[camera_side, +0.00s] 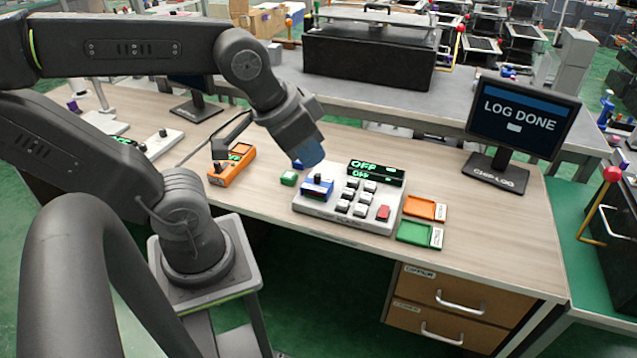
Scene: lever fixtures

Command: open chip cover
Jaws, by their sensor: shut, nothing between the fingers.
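A white control panel (342,218) stands on the wooden table. It has a black display reading OFF (375,172), several white and dark keys and a red key (383,213). At its left end sits a small blue unit with a black knob (317,187), which may be the chip cover; I cannot tell for certain, nor whether it is open. My gripper (304,163) points down above and slightly behind this blue unit. It is shut and empty, with its blue end apart from the unit as far as I can see. The fingertips are small and hard to make out.
Orange (425,208) and green (414,233) trays lie to the right. A monitor (520,115) reads LOG DONE. The table's right front is clear.

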